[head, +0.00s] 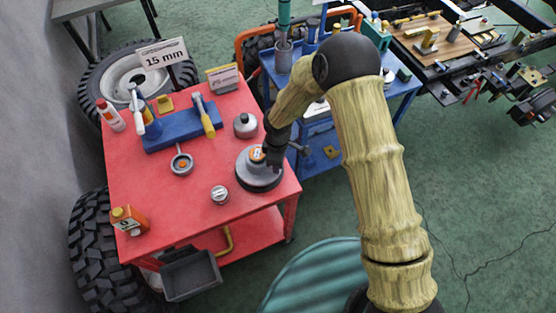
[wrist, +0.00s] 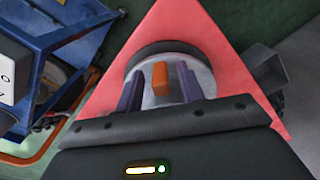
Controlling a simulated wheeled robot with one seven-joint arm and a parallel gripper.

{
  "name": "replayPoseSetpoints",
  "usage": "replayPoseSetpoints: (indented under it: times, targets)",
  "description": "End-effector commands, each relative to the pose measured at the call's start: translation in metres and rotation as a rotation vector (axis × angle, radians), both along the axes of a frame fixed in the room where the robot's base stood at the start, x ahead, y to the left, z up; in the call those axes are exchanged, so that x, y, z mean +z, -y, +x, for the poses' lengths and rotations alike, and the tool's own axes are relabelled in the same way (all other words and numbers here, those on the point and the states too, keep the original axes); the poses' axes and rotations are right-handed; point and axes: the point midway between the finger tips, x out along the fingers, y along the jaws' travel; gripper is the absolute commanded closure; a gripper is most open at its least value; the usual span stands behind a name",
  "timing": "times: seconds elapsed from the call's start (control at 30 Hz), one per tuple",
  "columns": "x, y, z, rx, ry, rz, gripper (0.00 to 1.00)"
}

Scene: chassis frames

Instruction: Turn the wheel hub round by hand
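The wheel hub (head: 259,178) is a grey disc with a dark rim, lying flat near the front right corner of the red cart top. It has an orange raised piece on top, seen in the head view (head: 257,154) and the wrist view (wrist: 160,75). My gripper (head: 271,158) is over the hub, pointing down. In the wrist view its two purple fingers (wrist: 159,69) stand apart, one on each side of the orange piece, with gaps between. The hub's near part is hidden by the gripper body in the wrist view.
The red cart (head: 200,145) also holds a blue tool holder (head: 180,130), a grey round pot (head: 245,125), a small silver canister (head: 220,194), a ring-shaped tool (head: 181,162) and an orange can (head: 129,220). A blue cart (head: 322,163) stands close on the right.

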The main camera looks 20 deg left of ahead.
Motion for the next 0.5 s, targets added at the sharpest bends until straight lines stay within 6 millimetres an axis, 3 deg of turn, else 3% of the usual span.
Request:
replayPoseSetpoints:
  times: [0.27,0.5]
  targets:
    - [0.001,0.000,0.000,0.000,-0.001,-0.001,0.62]
    - [0.024,0.000,0.001,0.001,0.002,0.001,0.62]
